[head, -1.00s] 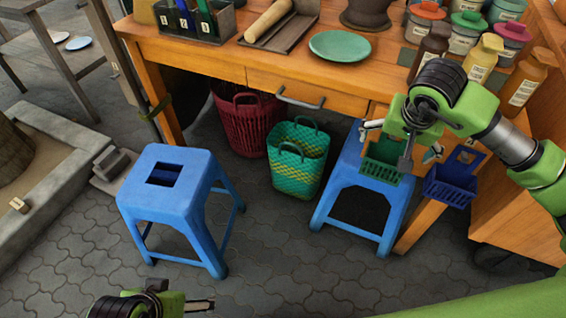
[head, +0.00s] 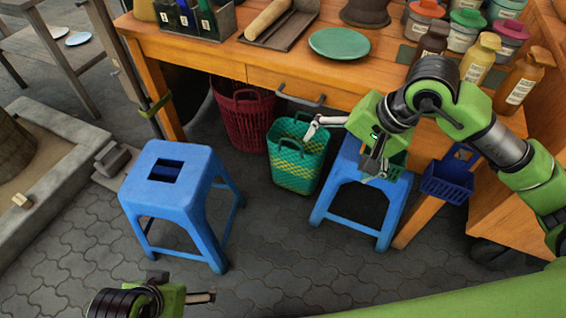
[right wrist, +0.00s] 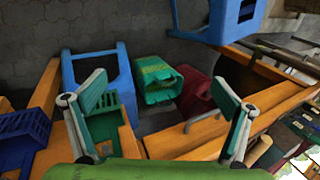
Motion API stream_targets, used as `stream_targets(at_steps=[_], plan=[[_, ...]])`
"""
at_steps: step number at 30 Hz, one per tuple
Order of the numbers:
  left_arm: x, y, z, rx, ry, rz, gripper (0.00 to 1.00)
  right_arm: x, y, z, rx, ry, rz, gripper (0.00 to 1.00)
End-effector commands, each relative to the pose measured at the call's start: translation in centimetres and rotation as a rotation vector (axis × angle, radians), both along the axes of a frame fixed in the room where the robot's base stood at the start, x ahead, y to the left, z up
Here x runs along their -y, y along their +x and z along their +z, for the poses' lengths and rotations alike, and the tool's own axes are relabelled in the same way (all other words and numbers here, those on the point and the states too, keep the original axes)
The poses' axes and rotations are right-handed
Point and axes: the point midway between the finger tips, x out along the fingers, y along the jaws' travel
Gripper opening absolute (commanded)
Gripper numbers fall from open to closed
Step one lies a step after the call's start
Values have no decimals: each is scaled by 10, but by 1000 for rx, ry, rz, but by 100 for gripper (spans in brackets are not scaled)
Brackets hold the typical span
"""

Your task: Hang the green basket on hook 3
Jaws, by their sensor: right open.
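The small green basket (head: 398,163) is at the table's front right, mostly hidden behind my right gripper in the head view. In the right wrist view the green basket (right wrist: 106,128) shows below and beside the left finger, against the orange wood. Its hook and the hook numbers cannot be made out. My right gripper (head: 343,148) is open with its fingers spread wide and nothing between them; it also shows in the right wrist view (right wrist: 160,90). My left gripper (head: 206,297) is at the bottom left, away from the baskets; its jaw opening is unclear.
A small blue basket (head: 449,180) hangs right of the green one. Below are a blue stool (head: 350,170), a green-yellow woven basket (head: 297,168) and a red basket (head: 244,118). Another blue stool (head: 170,180) stands left. Jars and a green plate (head: 339,43) crowd the tabletop.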

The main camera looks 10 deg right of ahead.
Motion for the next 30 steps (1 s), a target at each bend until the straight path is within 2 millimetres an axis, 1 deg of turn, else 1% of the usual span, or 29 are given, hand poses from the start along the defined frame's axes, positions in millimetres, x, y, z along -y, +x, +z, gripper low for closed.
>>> stream_targets(at_steps=[1, 9, 16, 22, 30], plan=[[0, 0, 0, 0, 0, 0, 95, -10, -3, 0, -11, 38, 0, 96], [0, 0, 1, 0, 0, 0, 95, -63, -17, 7, -74, 257, -13, 96], [0, 0, 2, 0, 0, 0, 95, -102, -30, 20, -142, 443, -38, 96], [0, 0, 2, 0, 0, 0, 95, -120, -36, 30, -182, 542, -56, 96], [0, 0, 3, 0, 0, 0, 95, -126, -38, 34, -195, 573, -63, 96]])
